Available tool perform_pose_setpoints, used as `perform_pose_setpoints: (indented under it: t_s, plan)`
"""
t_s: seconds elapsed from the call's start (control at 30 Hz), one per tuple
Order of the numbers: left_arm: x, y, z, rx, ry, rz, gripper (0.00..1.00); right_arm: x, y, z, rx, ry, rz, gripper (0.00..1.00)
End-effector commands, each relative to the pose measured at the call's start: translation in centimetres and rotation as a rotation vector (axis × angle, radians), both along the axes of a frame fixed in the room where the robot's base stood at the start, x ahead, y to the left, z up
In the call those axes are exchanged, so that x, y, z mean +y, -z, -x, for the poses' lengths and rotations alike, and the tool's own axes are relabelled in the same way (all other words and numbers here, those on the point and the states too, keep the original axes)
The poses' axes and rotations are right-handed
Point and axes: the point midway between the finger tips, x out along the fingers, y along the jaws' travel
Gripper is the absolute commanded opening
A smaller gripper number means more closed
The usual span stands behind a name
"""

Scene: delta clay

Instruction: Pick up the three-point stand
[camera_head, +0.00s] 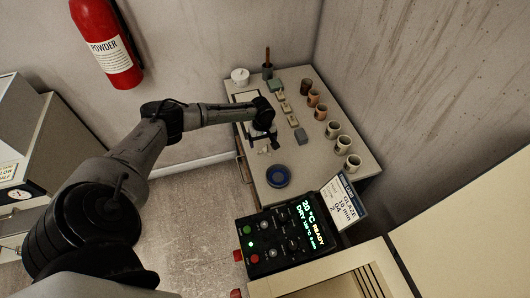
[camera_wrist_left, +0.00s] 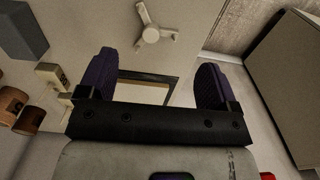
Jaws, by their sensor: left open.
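The three-point stand (camera_wrist_left: 151,34) is a small white piece with three arms. It lies flat on the table (camera_wrist_left: 195,18), beyond the fingertips in the left wrist view and roughly in line with the gap between them. In the head view a small pale shape just below the gripper appears to be the stand (camera_head: 265,150), too small to make out clearly. My left gripper (camera_wrist_left: 155,66) has two dark purple finger pads spread wide apart with nothing between them. In the head view the left gripper (camera_head: 262,136) hangs over the table's left side. My right gripper is not in view.
A blue dish (camera_head: 278,176) lies near the table's front. A grey block (camera_head: 300,135) and small labelled pieces lie right of the gripper. Several cups (camera_head: 332,130) line the right side. A dark-edged panel (camera_wrist_left: 145,84) lies below the fingers. A control box (camera_head: 285,238) stands in front.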

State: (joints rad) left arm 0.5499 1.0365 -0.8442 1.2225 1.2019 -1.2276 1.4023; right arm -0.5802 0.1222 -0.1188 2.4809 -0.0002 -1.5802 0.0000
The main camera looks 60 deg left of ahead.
Motion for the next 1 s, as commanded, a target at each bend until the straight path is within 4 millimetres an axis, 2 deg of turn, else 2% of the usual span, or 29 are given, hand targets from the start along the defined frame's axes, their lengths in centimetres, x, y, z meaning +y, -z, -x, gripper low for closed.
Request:
perform_pose_setpoints:
  t_s: [0.27, 0.63, 1.0]
  plan:
    - [-0.1, 1.6, 0.0, 0.000, 0.001, 0.000, 0.85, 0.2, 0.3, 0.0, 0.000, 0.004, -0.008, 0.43]
    - [0.0, 5.9, -0.1, 0.000, 0.002, 0.000, 0.85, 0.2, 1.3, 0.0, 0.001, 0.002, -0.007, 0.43]
    - [0.0, 6.4, -0.1, -0.001, 0.003, 0.000, 0.84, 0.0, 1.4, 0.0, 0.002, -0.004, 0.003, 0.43]
